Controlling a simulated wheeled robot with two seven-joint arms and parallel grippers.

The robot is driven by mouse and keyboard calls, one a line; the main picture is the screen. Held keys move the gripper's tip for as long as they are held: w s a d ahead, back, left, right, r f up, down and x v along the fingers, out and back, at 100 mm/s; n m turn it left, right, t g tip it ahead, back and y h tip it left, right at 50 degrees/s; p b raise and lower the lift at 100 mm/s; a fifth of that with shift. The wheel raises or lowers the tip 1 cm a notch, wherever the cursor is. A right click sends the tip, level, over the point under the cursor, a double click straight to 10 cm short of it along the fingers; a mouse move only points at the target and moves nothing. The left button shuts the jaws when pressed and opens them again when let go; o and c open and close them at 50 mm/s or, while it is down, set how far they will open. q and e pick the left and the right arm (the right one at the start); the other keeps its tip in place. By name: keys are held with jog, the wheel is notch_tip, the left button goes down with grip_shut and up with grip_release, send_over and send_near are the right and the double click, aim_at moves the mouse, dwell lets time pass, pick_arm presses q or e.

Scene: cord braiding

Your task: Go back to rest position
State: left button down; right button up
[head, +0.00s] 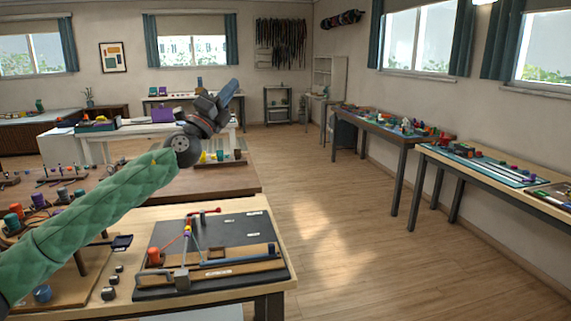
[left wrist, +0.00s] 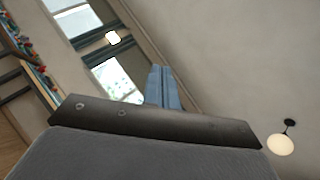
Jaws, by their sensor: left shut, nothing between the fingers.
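My left arm, in a green quilted sleeve, reaches in from the left in the head view. My left gripper (head: 230,92) is raised above the tables and points up and to the right. In the left wrist view its blue-grey fingers (left wrist: 162,88) lie together with nothing between them, against the wall and windows. Below it in the head view, a dark braiding board (head: 237,232) lies on the near table. It carries a thin stand with coloured cords (head: 187,232) and an orange spool (head: 154,256). My right gripper is in neither view.
The near wooden table (head: 258,204) has several small dark weights on its left part. A brown table (head: 225,180) stands behind it. Benches with tools (head: 400,128) line the right wall. The wooden floor (head: 330,240) between is clear.

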pick_arm(q)
jog(key=s+a+f+n+t+y, duration=0.1)
jog(key=s+a+f+n+y, duration=0.3)
jog(key=n+y, duration=0.7)
jog(key=w+a+f+n+t+y, duration=0.1)
jog(key=a+f+n+t+y, duration=0.1)
jog(key=f+n+y, duration=0.65)
jog(key=s+d+f+n+g+p, duration=0.1)
jog(key=s+f+n+g, duration=0.3)
jog(key=f, duration=0.6)
jog(key=s+d+f+n+g+p, duration=0.1)
jog(key=s+f+n+g, duration=0.35)
jog(key=f, duration=0.65)
jog(key=s+d+f+g+h, duration=0.2)
jog(key=s+f+g, duration=0.4)
jog(key=s+f, duration=1.2)
jog(key=s+d+f+n+g+h+p, duration=0.1)
jog(key=s+f+g, duration=0.4)
jog(key=s+f, duration=1.3)
jog(key=s+d+h, duration=0.1)
jog(key=s, duration=0.6)
jog(key=shift+f+n+g, duration=0.3)
jog(key=shift+f+g, duration=0.05)
jog(key=shift+f, duration=0.05)
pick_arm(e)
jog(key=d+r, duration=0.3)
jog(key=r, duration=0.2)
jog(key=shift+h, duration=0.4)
